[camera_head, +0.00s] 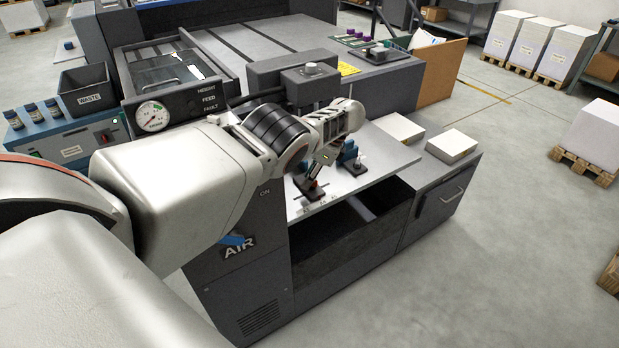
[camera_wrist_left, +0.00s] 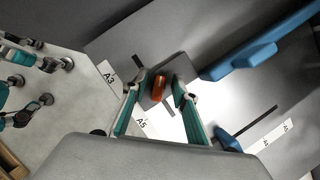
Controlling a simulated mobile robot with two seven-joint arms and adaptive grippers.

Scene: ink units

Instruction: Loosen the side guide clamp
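The side guide clamp shows in the left wrist view as an orange lever (camera_wrist_left: 159,88) on a dark base. In the head view its red-orange part (camera_head: 312,186) sits near the front left of the feed board, partly covered by my gripper. My left gripper (camera_head: 318,175) reaches down over it. In the left wrist view the two fingers of my left gripper (camera_wrist_left: 161,86) stand apart, one on each side of the lever. Gaps show between lever and fingers; I cannot tell the height difference. My right gripper is in neither view.
Blue guides (camera_wrist_left: 255,50) stand on the board beside the gripper. A black knobbed block (camera_head: 355,168) is right of it. Paper stacks (camera_head: 451,146) rest further right. A pressure gauge (camera_head: 152,117) is on the left.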

